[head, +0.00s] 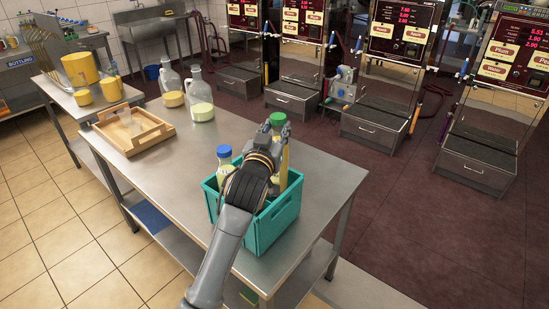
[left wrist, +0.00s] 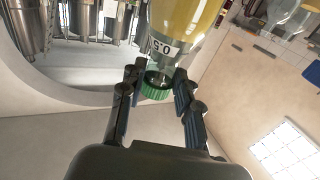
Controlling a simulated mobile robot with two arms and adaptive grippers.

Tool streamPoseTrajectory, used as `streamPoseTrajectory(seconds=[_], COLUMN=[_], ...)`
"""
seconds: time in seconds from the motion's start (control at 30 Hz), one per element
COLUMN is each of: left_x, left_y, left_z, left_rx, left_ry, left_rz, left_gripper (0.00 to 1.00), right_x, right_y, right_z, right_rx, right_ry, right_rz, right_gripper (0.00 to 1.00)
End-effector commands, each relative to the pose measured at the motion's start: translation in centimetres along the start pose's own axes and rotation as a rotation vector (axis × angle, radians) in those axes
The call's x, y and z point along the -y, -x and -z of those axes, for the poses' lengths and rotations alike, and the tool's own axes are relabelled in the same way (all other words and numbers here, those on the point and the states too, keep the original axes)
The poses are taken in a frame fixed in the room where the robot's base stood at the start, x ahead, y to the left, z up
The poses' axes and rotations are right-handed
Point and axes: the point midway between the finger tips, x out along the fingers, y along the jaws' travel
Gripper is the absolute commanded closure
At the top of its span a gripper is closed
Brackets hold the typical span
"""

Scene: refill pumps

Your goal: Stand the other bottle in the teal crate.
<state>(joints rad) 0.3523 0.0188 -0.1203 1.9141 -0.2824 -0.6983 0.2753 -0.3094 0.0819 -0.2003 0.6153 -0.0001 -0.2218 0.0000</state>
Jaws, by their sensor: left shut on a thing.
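The teal crate (head: 275,230) stands on the near end of the steel table (head: 310,178). A bottle with a blue cap (head: 224,168) stands in the crate's left part. My left gripper (head: 270,140) is shut on the green-capped bottle (head: 284,160), near its top. This bottle is roughly upright at the crate's right part, and my arm hides much of it. I cannot tell whether its base rests on the crate floor.
A wooden tray (head: 118,138) and two glass jugs, one nearer (head: 201,110) and one farther (head: 170,97), stand at the table's far end. Bare table lies between them and the crate. Dispensing machines (head: 385,80) line the back. A side table with yellow containers (head: 80,68) is at left.

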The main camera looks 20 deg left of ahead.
Motion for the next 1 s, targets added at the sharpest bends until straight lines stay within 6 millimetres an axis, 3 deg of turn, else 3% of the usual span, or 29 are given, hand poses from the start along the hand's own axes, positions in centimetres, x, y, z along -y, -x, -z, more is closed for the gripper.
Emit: streamPoseTrajectory(seconds=[0.13, 0.37, 0.6, 1.0], left_x=[0.0, 0.0, 0.0, 0.0], left_y=[0.1, 0.1, 0.2, 0.2], left_z=[-2.5, -4.3, -7.3, -8.0], left_rx=[-0.006, -0.010, -0.008, -0.010], left_ry=[0.000, 0.001, 0.003, 0.001], left_rz=[-0.001, 0.000, -0.001, -0.001], left_gripper=[1.00, 1.00, 1.00, 1.00], right_x=[-0.1, -0.2, -0.2, -0.1], right_y=[0.4, 0.5, 0.7, 0.6], right_z=[0.3, 1.3, 1.4, 1.3], right_rx=[-0.004, -0.019, -0.020, -0.018], right_ry=[0.000, 0.000, -0.001, -0.001], right_rz=[-0.001, -0.003, -0.002, -0.001], right_gripper=[0.20, 0.20, 0.20, 0.20])
